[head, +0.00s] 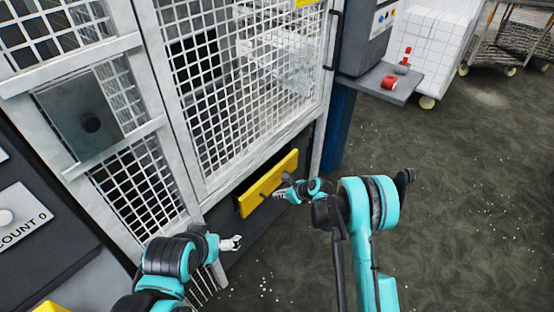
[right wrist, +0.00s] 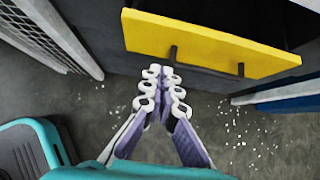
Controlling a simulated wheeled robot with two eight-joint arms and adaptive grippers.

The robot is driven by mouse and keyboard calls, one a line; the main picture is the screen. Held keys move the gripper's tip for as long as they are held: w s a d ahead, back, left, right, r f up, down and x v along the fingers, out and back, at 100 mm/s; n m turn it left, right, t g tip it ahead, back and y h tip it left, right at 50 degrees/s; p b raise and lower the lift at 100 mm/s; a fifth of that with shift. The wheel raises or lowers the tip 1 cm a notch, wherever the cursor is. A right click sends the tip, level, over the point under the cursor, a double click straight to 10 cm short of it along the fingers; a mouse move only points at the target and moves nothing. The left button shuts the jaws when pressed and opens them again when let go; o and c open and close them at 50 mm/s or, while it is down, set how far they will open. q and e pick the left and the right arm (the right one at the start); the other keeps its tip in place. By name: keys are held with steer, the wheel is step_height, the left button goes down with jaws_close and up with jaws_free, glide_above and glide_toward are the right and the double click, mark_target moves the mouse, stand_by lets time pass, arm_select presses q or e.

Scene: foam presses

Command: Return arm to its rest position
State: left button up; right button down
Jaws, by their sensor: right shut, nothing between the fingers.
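My right arm (head: 372,210) reaches in from the lower right in the head view. Its gripper (head: 279,192) is by the yellow drawer front (head: 262,186) at the base of the caged press. In the right wrist view my right gripper (right wrist: 165,77) is shut and empty, with its fingertips close to the dark handle (right wrist: 205,64) of the yellow drawer front (right wrist: 190,38). I cannot tell whether they touch the handle. My left gripper (head: 232,243) is at the lower left in the head view, in front of the press; its fingers are too small to judge.
The white mesh cage (head: 240,90) of the press fills the left and middle. A grey shelf (head: 382,82) with a red item (head: 389,82) juts out at the upper right. White-walled and wire carts stand at the back right. The dark floor (head: 470,190) at right is free.

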steer(key=shift+r, duration=0.1)
steer(key=s+d+r+n+h, duration=0.1)
steer(key=s+d+r+n, duration=0.25)
steer(key=r, duration=0.35)
steer(key=s+d+r+n+t+h, duration=0.1)
steer(key=s+d+r+n, duration=0.25)
steer(key=r, duration=0.35)
steer(key=s+d+r+n+h, duration=0.1)
steer(key=s+d+r+n, duration=0.25)
steer(key=r, duration=0.45)
steer(key=s+d+r+n+h, duration=0.1)
steer(key=s+d+n, duration=0.2)
steer(key=s+n, duration=0.2)
steer(key=s+d+r+n+h, duration=0.1)
steer(key=s+d+n, duration=0.3)
steer(key=s, duration=0.6)
steer(key=s+d+r+n+t+h, duration=0.1)
steer(key=s+d+n+h, duration=0.1)
steer(key=s+n, duration=0.3)
steer(key=s+d, duration=0.1)
steer(key=s, duration=0.2)
steer(key=shift+s+d+r+n, duration=0.3)
steer(key=shift+s+n, duration=0.05)
